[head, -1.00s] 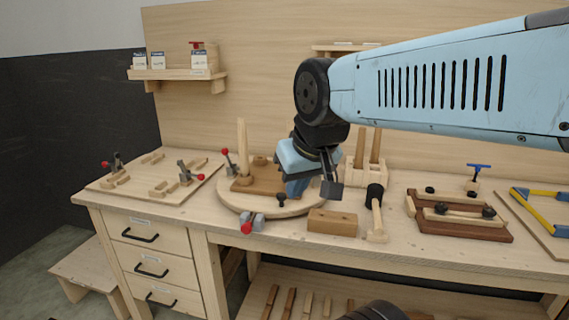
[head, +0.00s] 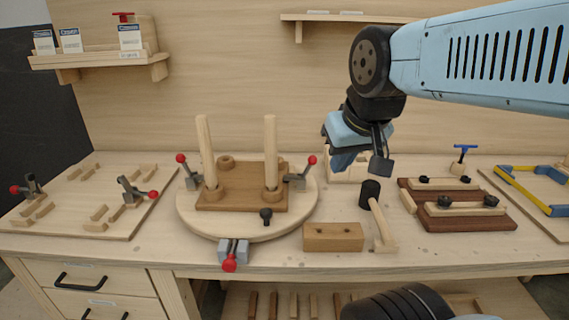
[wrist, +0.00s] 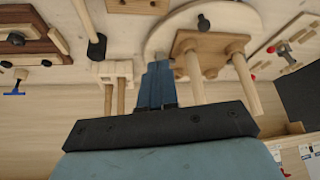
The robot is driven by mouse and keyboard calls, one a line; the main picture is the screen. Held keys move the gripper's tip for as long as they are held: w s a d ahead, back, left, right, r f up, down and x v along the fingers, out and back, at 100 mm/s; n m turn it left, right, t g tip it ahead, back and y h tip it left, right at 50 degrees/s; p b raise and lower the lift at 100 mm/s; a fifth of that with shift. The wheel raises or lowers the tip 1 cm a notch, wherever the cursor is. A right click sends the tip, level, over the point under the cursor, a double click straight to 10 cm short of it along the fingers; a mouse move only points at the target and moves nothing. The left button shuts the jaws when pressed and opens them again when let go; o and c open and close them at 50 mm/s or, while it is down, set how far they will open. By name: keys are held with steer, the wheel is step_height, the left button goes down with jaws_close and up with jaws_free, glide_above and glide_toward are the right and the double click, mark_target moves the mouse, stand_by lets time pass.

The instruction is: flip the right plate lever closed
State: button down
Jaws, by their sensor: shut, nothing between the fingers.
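The round wooden plate (head: 240,232) lies on the bench with a brown block (head: 235,203) and two upright pegs on it. The right plate lever (head: 311,162) stands up from its grey clamp, tilted a little right, red knob on top. The left plate lever (head: 181,160) also stands up. A front clamp (head: 231,256) has its red knob low at the plate's front edge. My gripper (head: 342,161) is right of the right lever, apart from it in the picture, with blue fingers together and empty. In the wrist view its fingers (wrist: 157,87) point toward the plate (wrist: 160,38); the right lever cannot be made out there.
A wooden block (head: 333,237) and a mallet (head: 377,213) lie right of the plate. A rack with tools stands behind my gripper. A clamp board (head: 80,200) is at the left. Dark-red clamped boards (head: 457,220) and a blue-yellow frame are at the right.

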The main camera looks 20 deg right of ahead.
steer(key=shift+w+a, duration=0.1)
steer(key=shift+w, duration=0.05)
steer(key=w+f+m+g, duration=0.2)
steer(key=w+g, duration=0.1)
steer(key=w, duration=1.1)
steer(key=w+f+m+g, duration=0.1)
steer(key=w+f+g, duration=0.1)
steer(key=w, duration=1.3)
steer(key=shift+y, duration=0.4)
steer(key=f, duration=0.9)
steer(key=a+f, duration=0.1)
steer(key=f, duration=0.3)
steer(key=shift+s+a+f, duration=0.1)
steer(key=shift+f, duration=0.15)
steer(key=shift+f, duration=0.1)
